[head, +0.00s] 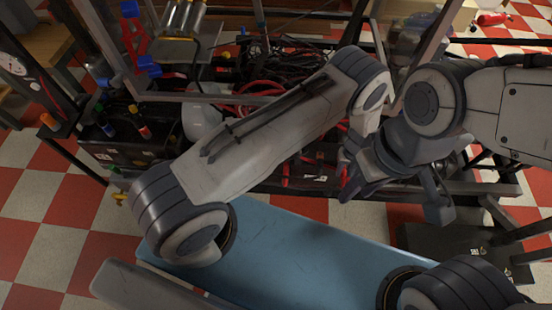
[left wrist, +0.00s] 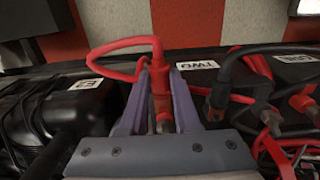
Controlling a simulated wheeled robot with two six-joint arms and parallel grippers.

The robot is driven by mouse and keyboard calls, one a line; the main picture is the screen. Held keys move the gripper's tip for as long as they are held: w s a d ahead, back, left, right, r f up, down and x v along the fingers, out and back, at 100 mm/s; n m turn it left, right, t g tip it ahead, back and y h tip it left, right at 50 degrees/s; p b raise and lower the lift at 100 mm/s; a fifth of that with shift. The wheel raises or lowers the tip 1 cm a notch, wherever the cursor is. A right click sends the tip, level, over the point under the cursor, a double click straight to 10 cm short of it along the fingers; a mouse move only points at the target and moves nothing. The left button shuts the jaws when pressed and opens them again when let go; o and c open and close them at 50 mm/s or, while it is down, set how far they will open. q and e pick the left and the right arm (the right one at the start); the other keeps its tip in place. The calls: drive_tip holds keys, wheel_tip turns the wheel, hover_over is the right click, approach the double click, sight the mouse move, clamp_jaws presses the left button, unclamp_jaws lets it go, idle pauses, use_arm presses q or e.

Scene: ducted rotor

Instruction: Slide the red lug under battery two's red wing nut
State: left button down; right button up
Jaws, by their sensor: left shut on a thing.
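In the left wrist view my left gripper (left wrist: 160,76) is shut on the red lug (left wrist: 158,88). One purple-grey finger is on each side of it, and its red cable (left wrist: 105,68) loops away to the left. A white label reading TWO (left wrist: 197,65), upside down, is just right of the fingers. I cannot make out the red wing nut or whether the lug touches it.
Black cables (left wrist: 238,70) and more red fittings (left wrist: 270,118) crowd the right of the left wrist view. A black box (left wrist: 70,115) is at left. In the head view, metal frame bars (head: 205,97) and a cable tangle (head: 285,63) lie behind my arms.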

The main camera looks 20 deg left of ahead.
use_arm(q)
drive_tip(key=shift+w+a+b, duration=0.2)
drive_tip(key=shift+w+b, duration=0.2)
drive_tip(key=shift+w, duration=0.2)
drive_tip(key=shift+w+a+b, duration=0.15)
drive_tip(key=shift+w+b, duration=0.25)
drive_tip(key=shift+w, duration=0.15)
drive_tip(key=c, duration=0.6)
unclamp_jaws()
drive_tip(key=shift+o, duration=0.2)
wheel_tip(320, 180, up, 10)
drive_tip(key=p, duration=0.1)
drive_tip(key=shift+r, duration=0.25)
